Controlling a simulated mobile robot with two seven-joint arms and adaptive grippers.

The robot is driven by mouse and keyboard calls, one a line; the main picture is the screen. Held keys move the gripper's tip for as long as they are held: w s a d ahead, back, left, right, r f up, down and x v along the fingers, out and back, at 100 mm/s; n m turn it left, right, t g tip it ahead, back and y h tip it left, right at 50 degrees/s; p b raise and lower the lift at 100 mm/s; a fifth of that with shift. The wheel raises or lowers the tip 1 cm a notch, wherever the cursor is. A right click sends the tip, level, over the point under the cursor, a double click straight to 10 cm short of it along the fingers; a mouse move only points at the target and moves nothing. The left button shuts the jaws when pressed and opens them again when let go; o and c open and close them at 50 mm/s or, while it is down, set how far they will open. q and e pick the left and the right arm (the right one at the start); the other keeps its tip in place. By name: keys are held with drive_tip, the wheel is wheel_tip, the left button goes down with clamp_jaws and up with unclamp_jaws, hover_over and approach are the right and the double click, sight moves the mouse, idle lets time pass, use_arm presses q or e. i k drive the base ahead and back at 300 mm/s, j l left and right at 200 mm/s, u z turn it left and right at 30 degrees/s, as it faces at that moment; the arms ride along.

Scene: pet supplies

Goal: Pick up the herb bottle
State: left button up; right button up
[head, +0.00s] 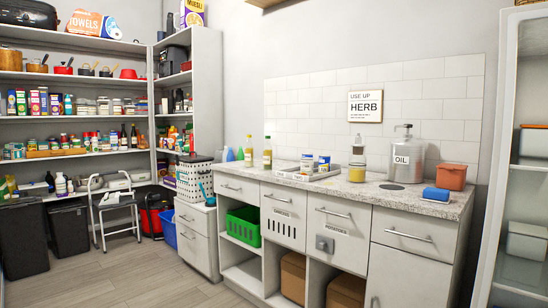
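Two slim bottles with yellowish contents stand near the back left of the counter (430,207), a left one (248,152) and a right one (267,154). A small bottle (357,146) with a dark top stands behind a yellow jar (357,173), below a wall sign (366,106) that reads "USE UP" and "HERB". The labels on these bottles are too small to read, so I cannot tell which one is the herb bottle. Neither of my grippers is in view.
A tray (299,177) holds small boxes. A step stool (111,207) stands at left. The floor (150,280) in front is clear.

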sight(268, 152)
drive_tip(key=i+j+z, duration=0.1)
drive_tip(key=i+j, duration=0.15)
drive_tip(key=i+j+z, duration=0.1)
drive_tip(key=j, duration=0.3)
drive_tip(key=i+j+z, duration=0.1)
drive_tip(key=i+j, duration=0.25)
